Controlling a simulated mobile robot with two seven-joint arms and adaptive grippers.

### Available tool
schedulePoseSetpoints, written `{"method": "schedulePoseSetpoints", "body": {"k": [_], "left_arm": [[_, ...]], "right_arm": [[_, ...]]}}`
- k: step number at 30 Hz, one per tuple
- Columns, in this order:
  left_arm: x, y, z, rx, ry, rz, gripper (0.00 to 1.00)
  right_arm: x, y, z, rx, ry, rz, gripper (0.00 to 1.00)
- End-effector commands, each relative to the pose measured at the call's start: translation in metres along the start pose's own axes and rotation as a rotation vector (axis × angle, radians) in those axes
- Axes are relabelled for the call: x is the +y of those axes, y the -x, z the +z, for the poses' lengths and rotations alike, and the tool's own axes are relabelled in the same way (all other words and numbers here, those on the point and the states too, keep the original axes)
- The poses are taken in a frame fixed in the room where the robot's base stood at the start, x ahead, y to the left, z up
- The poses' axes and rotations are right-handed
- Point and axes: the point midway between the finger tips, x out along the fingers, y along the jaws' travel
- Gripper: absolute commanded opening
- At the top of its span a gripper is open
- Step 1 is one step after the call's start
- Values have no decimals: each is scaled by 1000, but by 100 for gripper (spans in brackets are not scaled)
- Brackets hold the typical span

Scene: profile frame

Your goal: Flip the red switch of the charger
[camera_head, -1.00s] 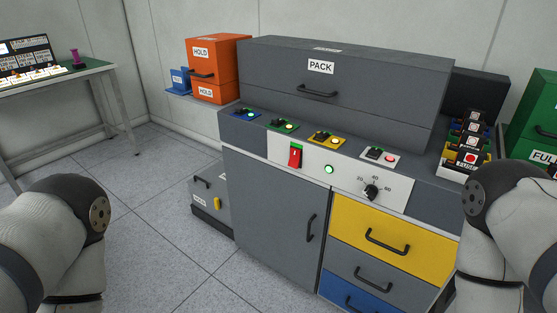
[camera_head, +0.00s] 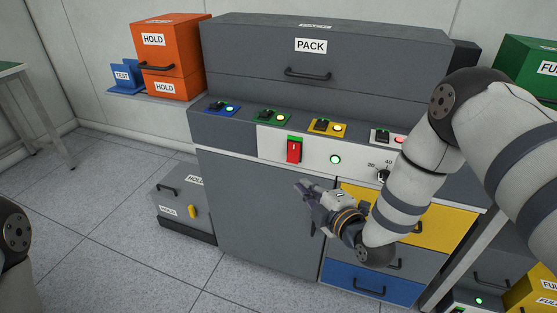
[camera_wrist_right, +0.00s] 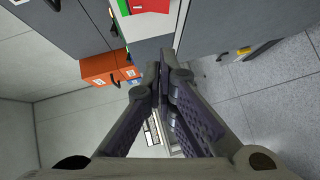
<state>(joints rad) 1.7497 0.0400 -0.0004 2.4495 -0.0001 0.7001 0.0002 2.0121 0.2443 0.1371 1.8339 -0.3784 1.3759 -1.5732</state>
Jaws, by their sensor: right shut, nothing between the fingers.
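The red switch (camera_head: 293,151) sits on the white front panel (camera_head: 270,142) of the grey charger cabinet, with green showing at its top edge. Its red body also shows at the top of the right wrist view (camera_wrist_right: 150,5). A lit green lamp (camera_head: 335,159) is to its right. My right gripper (camera_head: 300,187) is shut and empty. In the head view it appears below the switch, in front of the grey door, apart from the switch. In the right wrist view its fingers (camera_wrist_right: 160,75) meet below the switch. My left gripper is out of view.
A dial (camera_head: 384,175) is partly hidden by my right arm. The grey PACK box (camera_head: 300,60) stands behind the panel. Orange HOLD boxes (camera_head: 165,60) are at the left. A grey HOLD box (camera_head: 183,200) is on the floor. Open floor lies at front left.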

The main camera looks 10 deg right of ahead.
Motion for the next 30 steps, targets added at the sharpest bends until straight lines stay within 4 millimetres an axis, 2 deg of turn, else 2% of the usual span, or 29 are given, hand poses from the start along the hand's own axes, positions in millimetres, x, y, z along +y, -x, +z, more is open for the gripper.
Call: {"method": "schedulePoseSetpoints", "body": {"k": [10,13,17,27,30], "left_arm": [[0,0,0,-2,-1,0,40],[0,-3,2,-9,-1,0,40],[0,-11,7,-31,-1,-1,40],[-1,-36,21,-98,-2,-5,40],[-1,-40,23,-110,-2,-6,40]], "right_arm": [[2,-2,0,1,11,9,0],[1,-8,0,1,10,8,0],[-2,-31,1,0,8,6,0],[-4,-105,2,-1,8,2,0],[-2,-116,16,-3,7,3,0]]}}
